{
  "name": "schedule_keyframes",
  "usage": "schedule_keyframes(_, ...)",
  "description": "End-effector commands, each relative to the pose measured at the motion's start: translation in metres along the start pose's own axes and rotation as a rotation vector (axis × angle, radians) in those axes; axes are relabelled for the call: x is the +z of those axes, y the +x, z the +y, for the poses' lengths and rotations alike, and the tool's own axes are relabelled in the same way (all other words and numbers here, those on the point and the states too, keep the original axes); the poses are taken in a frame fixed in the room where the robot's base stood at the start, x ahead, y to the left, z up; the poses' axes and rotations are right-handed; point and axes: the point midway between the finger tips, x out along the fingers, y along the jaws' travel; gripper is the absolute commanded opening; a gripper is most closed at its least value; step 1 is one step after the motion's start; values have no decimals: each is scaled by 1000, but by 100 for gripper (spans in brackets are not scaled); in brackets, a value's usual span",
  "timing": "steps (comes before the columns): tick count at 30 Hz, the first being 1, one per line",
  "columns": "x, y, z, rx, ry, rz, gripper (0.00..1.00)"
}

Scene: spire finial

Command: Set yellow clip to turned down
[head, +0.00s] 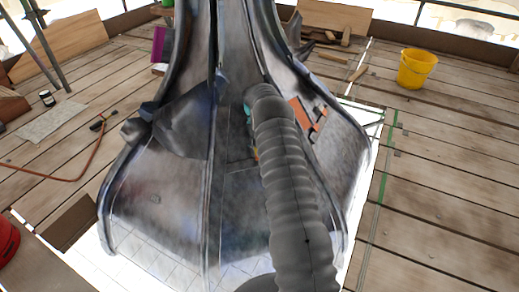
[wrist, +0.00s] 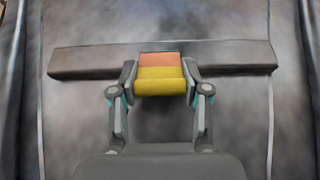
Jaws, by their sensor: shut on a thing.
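The yellow clip (wrist: 160,84) is in the middle of the wrist view, a yellow block with an orange upper part. It sits at a long grey-brown bar (wrist: 85,62) that runs across the dark metal surface. My gripper (wrist: 159,76) has one finger on each side of the clip and is shut on it. The clip's lower end and how it is fixed to the bar are hidden. In the head view my arm covers most of the gripper and clip.
The flared metal spire (head: 150,200) fills the middle of the head view. Orange pieces (head: 301,114) are on its right face. A yellow bucket (head: 416,68) stands on the plank deck at right. A red hose (head: 85,165) lies at left.

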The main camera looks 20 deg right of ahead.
Motion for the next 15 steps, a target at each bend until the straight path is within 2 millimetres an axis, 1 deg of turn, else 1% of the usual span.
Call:
schedule_keyframes(6, -3, 1, 0, 1, -1, -43, 12)
schedule_keyframes(15, -4, 1, 0, 1, -1, -62, 12)
